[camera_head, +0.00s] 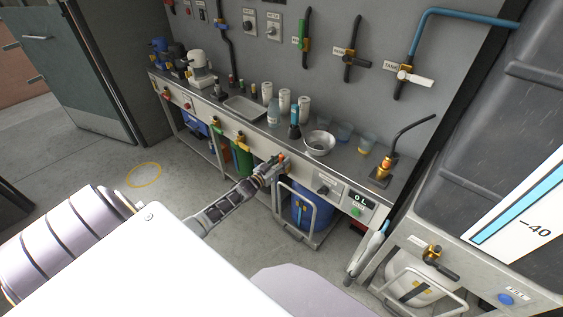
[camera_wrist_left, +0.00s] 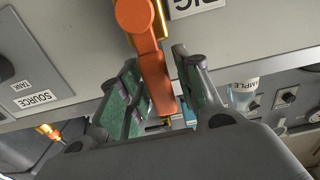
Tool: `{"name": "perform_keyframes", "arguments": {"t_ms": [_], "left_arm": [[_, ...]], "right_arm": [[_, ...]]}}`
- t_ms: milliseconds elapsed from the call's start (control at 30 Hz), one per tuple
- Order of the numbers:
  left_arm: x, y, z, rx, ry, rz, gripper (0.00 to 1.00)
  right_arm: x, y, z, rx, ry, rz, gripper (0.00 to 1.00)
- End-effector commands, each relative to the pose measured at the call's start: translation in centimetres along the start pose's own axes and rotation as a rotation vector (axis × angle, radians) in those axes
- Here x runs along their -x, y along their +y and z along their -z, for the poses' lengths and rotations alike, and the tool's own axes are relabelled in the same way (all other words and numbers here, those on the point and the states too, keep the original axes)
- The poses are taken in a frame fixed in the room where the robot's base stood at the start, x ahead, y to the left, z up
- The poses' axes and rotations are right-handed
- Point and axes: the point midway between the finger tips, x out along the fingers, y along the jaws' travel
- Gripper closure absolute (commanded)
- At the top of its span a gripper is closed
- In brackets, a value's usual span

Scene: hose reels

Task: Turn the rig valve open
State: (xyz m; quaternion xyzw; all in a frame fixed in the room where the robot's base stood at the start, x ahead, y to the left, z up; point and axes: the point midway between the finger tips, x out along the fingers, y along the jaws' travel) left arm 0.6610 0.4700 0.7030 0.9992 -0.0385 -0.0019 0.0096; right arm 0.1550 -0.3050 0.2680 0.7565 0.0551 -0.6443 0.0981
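The rig valve has an orange lever (camera_head: 281,157) on a brass body at the front edge of the bench. In the left wrist view the lever (camera_wrist_left: 156,62) hangs down the picture from the brass body, beside a partly cut-off upside-down label (camera_wrist_left: 192,6) that seems to read RIG. My left gripper (camera_head: 270,171) is at this valve. In the left wrist view its two fingers (camera_wrist_left: 160,98) stand apart on either side of the lever, with a gap on the left; contact on the right is unclear. The lever's tip is partly hidden. My right gripper is not in view.
The steel bench (camera_head: 345,165) carries a bowl (camera_head: 319,143), bottles and beakers. Below it stand a blue drum (camera_head: 303,208) in a frame and a green cylinder (camera_head: 241,158). A control panel (camera_head: 358,203) is right of the valve. Floor to the left is clear.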

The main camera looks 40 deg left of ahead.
Motion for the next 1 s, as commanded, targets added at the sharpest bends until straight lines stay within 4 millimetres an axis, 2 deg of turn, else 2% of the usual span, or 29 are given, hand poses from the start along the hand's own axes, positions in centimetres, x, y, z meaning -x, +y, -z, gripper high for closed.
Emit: {"name": "perform_keyframes", "arguments": {"t_ms": [567,1000], "left_arm": [[0.3,0.0,0.1,-0.004,0.002,-0.001,0.57],[3.2,0.0,0.1,-0.005,0.001,-0.001,0.57]], "right_arm": [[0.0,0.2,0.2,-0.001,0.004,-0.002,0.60],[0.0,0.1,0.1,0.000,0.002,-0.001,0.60]]}}
